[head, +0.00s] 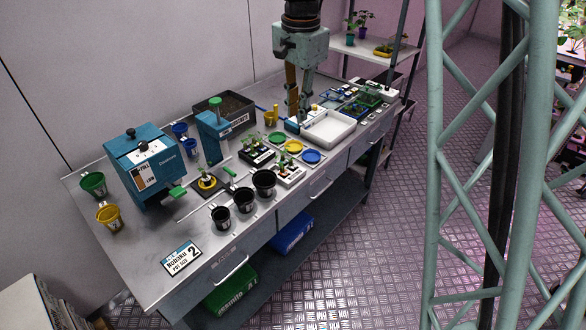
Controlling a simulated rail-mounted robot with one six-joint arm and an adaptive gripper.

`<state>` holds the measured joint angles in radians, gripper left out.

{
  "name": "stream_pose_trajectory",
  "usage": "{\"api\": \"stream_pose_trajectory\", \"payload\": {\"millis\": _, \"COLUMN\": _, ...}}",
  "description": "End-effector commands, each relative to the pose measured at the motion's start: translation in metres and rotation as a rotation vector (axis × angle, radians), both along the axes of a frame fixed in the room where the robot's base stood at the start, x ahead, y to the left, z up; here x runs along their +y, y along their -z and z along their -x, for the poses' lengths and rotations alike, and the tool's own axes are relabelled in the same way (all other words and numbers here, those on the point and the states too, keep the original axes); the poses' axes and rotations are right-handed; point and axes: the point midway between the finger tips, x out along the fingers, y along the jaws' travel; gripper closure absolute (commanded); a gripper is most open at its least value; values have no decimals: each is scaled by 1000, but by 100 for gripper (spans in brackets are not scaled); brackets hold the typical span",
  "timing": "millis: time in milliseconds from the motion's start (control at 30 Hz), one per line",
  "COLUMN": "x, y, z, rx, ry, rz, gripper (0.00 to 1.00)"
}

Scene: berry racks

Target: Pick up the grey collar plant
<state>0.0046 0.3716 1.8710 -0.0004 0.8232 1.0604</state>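My gripper (298,116) hangs with its fingers pointing down over the far part of the bench, just left of a white tray. Its fingers are seen at a slant, and I cannot tell how far apart the tips are. Small green seedlings stand in a black-and-white holder (256,158) and in a white holder (289,178), left of and nearer than the gripper. Another seedling (206,178) stands on a yellow-and-black base further left. The collars are too small to read, so I cannot tell which plant has the grey one.
Three black pots (245,199) stand along the front edge. Yellow, green and blue dishes (293,146) lie beside the white tray (328,130).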

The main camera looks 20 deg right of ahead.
Motion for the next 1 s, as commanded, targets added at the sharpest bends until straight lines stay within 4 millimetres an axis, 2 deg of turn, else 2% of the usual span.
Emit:
{"api": "stream_pose_trajectory", "payload": {"millis": 200, "x": 0, "y": 30, "z": -30, "rx": 21, "ry": 80, "rz": -6, "gripper": 85}}
{"api": "stream_pose_trajectory", "payload": {"millis": 600, "x": -1, "y": 90, "z": -77, "rx": 58, "ry": 227, "rz": -11, "gripper": 85}}
{"api": "stream_pose_trajectory", "payload": {"millis": 800, "x": -2, "y": 113, "z": -92, "rx": 71, "ry": 281, "rz": -12, "gripper": 85}}
{"api": "stream_pose_trajectory", "payload": {"millis": 1000, "x": -2, "y": 122, "z": -98, "rx": 75, "ry": 303, "rz": -12, "gripper": 85}}
